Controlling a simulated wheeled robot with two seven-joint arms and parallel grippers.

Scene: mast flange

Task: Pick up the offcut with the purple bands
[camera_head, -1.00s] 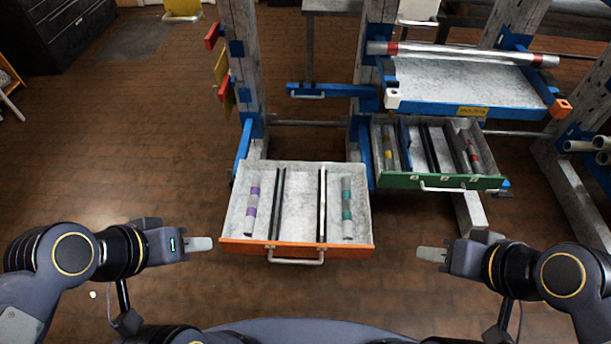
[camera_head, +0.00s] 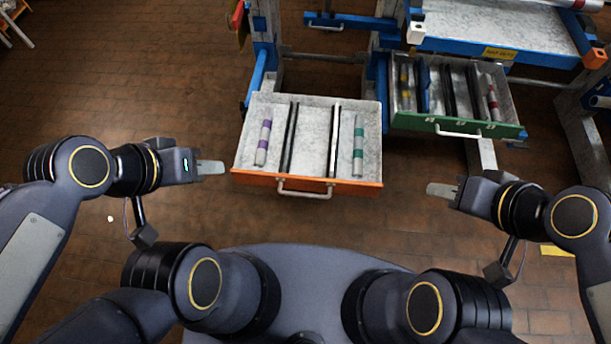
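The offcut with the purple bands (camera_head: 263,142) is a grey rod lying lengthwise in the left compartment of the open orange-fronted drawer (camera_head: 345,185). My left gripper (camera_head: 222,167) is empty, to the left of the drawer's front left corner and apart from the offcut. My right gripper (camera_head: 430,189) is empty, to the right of the drawer's front right corner. Each gripper's fingers overlap in this view, so I cannot see a gap between them.
A green-fronted open drawer (camera_head: 480,130) at the right holds offcuts with yellow bands (camera_head: 404,82) and red bands (camera_head: 491,98). Clear floor lies left of the orange drawer.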

